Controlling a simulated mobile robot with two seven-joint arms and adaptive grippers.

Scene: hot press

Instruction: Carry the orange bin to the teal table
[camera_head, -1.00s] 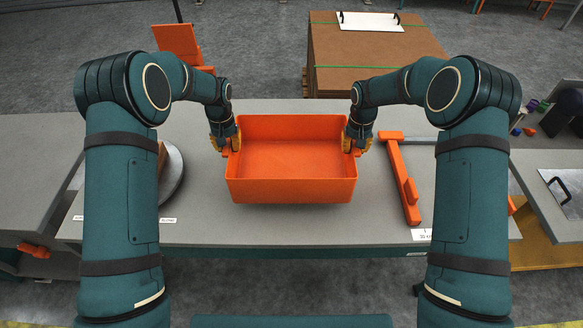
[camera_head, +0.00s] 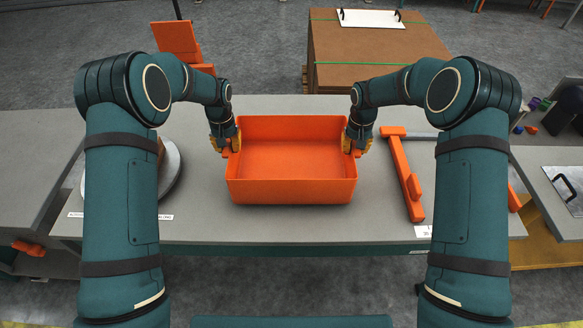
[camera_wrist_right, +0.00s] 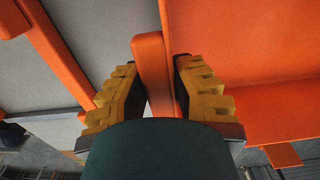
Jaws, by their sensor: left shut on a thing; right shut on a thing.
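The orange bin (camera_head: 290,190) is open, empty and level in the head view, over the middle of a grey-topped table (camera_head: 280,228) with a teal strip under its front edge. I cannot tell whether its base touches the tabletop. My left gripper (camera_head: 232,142) is shut on the bin's left side handle. My right gripper (camera_head: 352,142) is shut on its right side handle. In the right wrist view, the yellow fingers of the right gripper (camera_wrist_right: 155,85) are either side of the orange handle (camera_wrist_right: 152,60), with the bin wall (camera_wrist_right: 235,40) to the right.
An orange frame-like tool (camera_head: 408,180) lies on the table right of the bin. A round grey object (camera_head: 172,170) stands at the left, partly behind my left arm. A brown box stack (camera_head: 370,48) is beyond the table. Another grey surface (camera_head: 550,165) adjoins at the right.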

